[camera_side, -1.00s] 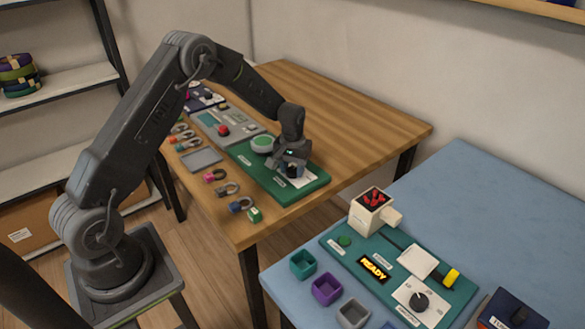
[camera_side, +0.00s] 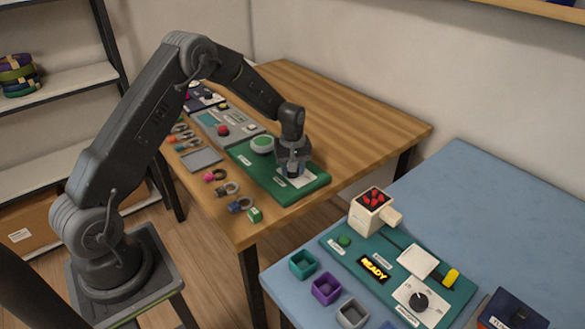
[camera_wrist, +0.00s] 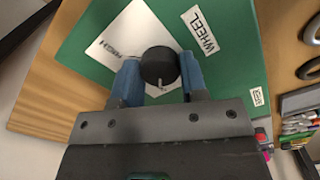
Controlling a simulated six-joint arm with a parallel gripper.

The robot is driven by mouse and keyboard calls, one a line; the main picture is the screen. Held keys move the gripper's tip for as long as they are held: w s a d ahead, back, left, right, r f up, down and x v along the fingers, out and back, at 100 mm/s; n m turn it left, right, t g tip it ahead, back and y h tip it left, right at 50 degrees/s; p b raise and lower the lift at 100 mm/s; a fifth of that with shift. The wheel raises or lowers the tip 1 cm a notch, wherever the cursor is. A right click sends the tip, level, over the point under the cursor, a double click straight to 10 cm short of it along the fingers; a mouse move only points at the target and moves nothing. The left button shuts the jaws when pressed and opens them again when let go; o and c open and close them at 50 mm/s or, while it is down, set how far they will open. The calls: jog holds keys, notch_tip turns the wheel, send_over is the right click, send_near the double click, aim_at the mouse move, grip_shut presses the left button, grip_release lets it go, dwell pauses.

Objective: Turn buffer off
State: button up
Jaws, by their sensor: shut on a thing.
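My gripper (camera_side: 293,168) points down over the front end of the green panel (camera_side: 249,170) on the wooden table. In the wrist view, my gripper (camera_wrist: 160,62) has its two blue fingers on either side of a round black knob (camera_wrist: 157,65) and is shut on it. The knob sits on a white plate (camera_wrist: 120,38) with small printing I cannot read for certain. A short pale mark on the knob points toward my gripper's body. A label reading WHEEL (camera_wrist: 200,31) is beside the plate. In the side view the fingers mostly hide the knob.
A pale green round part (camera_side: 262,144) stands farther back on the panel. Several coloured loops and a grey tray (camera_side: 202,159) lie along the table's left edge. The blue table (camera_side: 450,190) at right holds another green panel with a READY display (camera_side: 373,268).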

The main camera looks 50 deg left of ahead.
dwell(0.3)
jog(key=o, duration=0.9)
jog(key=shift+r, duration=0.1)
notch_tip(320, 180, up, 14)
jog(key=shift+f, duration=0.2)
jog(key=shift+r, duration=0.1)
jog(key=shift+r, duration=3.4)
